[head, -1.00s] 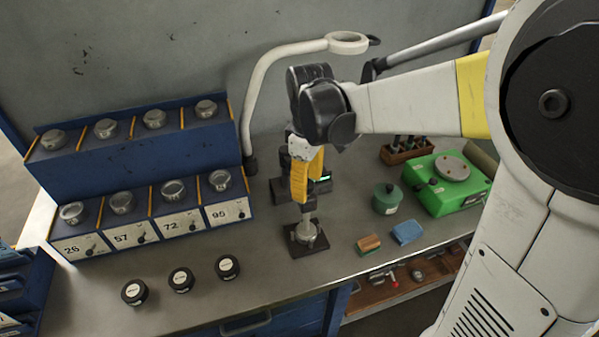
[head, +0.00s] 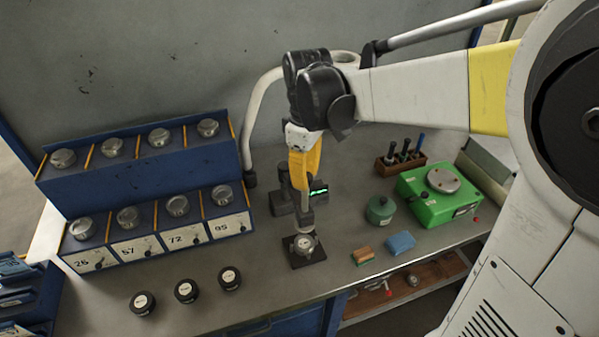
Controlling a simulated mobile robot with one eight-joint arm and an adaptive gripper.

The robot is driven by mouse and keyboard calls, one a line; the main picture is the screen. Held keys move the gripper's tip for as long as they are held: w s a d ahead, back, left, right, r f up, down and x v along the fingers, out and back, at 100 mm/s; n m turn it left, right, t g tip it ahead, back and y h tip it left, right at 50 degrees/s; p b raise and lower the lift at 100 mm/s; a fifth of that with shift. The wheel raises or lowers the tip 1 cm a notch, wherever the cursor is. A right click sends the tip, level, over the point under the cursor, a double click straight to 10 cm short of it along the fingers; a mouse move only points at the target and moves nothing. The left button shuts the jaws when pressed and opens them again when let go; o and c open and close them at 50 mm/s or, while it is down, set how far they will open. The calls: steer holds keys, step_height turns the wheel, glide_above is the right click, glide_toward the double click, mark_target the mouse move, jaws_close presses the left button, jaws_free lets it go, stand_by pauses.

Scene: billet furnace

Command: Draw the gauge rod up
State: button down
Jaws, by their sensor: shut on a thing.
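My gripper (head: 303,183), with a yellow finger showing, points down over the dark square base plate (head: 313,262) on the bench. It is shut on the upper part of the gauge rod (head: 306,216), a thin grey upright rod. A round metal gauge body (head: 304,243) sits on the plate, directly below the rod. I cannot tell whether the rod's lower end is still inside the body. The fingertips partly hide the rod's top.
A dark device with a lit green display (head: 319,190) stands close behind the rod. A green scale (head: 440,190), green pot (head: 380,210) and blue sponge (head: 400,242) are right.

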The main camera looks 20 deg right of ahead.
steer(key=shift+r, duration=0.7)
steer(key=shift+f, duration=0.1)
steer(key=c, duration=1)
jaws_free()
steer(key=shift+c, duration=0.2)
step_height(320, 180, up, 12)
